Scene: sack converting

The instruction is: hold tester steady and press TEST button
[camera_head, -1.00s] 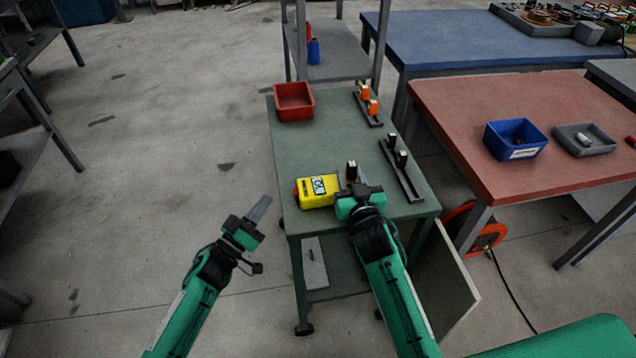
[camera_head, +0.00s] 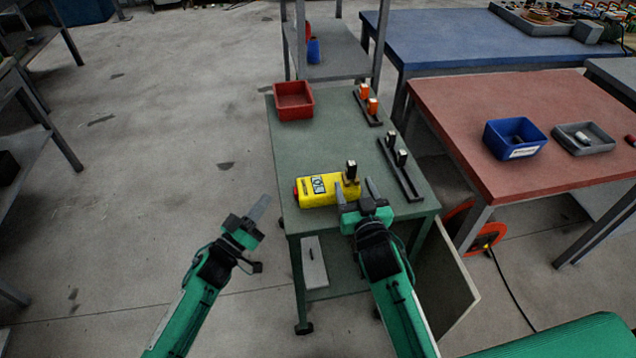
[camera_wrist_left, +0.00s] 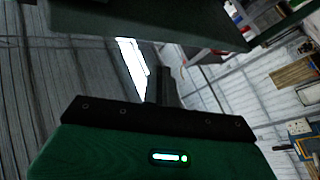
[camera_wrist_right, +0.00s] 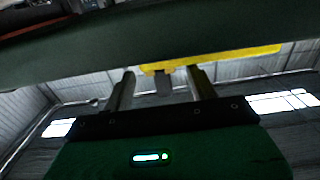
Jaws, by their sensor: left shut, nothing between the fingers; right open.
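The yellow tester (camera_head: 320,193) lies on the green table, with a grey display on top and a red part at its left end. In the right wrist view its yellow edge (camera_wrist_right: 235,56) shows beyond the fingers. My right gripper (camera_head: 355,189) is open at the tester's right end, one finger close to it; contact cannot be told. A dark piece (camera_wrist_right: 164,82) shows between its fingers in the right wrist view. My left gripper (camera_head: 263,205) is shut and empty, left of the table. Which part is the TEST button cannot be read.
A black-and-white block (camera_head: 351,170) stands at the tester's right end. Dark rails with small blocks (camera_head: 400,172) and orange blocks (camera_head: 368,104) lie to the right and behind. A red bin (camera_head: 294,100) sits at the back left. The table (camera_head: 325,145) is clear between.

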